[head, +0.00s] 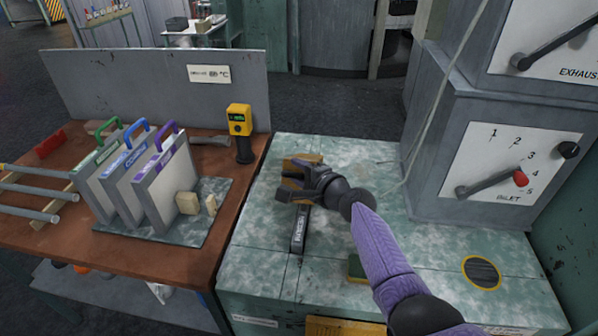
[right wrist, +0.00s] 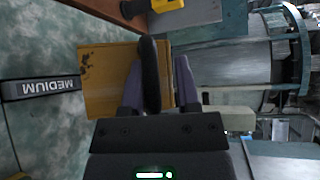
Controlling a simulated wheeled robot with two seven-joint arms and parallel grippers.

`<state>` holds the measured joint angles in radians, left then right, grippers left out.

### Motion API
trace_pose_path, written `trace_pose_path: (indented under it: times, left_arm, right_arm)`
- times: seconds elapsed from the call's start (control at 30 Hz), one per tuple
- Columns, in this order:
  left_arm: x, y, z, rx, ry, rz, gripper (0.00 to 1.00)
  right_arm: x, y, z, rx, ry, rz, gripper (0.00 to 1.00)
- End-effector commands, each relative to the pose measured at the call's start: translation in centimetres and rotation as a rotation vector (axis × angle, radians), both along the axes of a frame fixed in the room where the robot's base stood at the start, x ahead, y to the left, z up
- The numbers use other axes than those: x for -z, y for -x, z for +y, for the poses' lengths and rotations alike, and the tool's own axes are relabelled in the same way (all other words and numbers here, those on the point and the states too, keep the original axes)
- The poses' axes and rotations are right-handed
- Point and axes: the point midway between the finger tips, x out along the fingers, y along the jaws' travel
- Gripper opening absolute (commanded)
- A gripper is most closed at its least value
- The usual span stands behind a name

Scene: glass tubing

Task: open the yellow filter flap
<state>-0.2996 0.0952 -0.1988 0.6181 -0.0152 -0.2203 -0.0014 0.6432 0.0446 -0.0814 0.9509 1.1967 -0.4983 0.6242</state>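A worn yellow flap (right wrist: 100,85) lies under my right gripper on the green bench top, with a black upright bar handle (right wrist: 150,75) on it. It also shows in the head view (head: 289,190), partly covered by the gripper, and looks closed. My right gripper (head: 312,183) reaches it from the lower right. In the right wrist view its two purple fingers (right wrist: 160,88) stand apart on either side of the handle. A gap shows between the handle and the right finger; whether the left finger touches is unclear. My left gripper is out of view.
A black strip marked MEDIUM (head: 299,230) runs from the flap towards the bench front. A second yellow panel (head: 345,326) is on the bench front. Grey control boxes (head: 480,180) stand right. A brown table (head: 140,265) with upright filter plates (head: 165,185) stands left.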

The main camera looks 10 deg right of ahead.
Motion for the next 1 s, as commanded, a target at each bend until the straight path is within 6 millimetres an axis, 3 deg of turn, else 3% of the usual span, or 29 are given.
trace_pose_path:
  times: [0.37, 0.63, 0.8, 1.0]
  left_arm:
    - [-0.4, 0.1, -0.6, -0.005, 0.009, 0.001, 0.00]
    - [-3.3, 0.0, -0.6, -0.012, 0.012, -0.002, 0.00]
    - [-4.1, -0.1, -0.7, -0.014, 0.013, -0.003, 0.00]
    - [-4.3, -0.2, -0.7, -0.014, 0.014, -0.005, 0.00]
  right_arm:
    - [-0.3, 0.3, -0.2, 0.000, 0.000, -0.001, 0.55]
    - [-1.5, 4.5, -2.4, 0.001, 0.001, 0.000, 0.55]
    - [-1.9, 7.2, -3.9, 0.001, 0.002, 0.001, 0.55]
    - [-2.1, 8.5, -4.6, 0.000, 0.000, 0.000, 0.55]
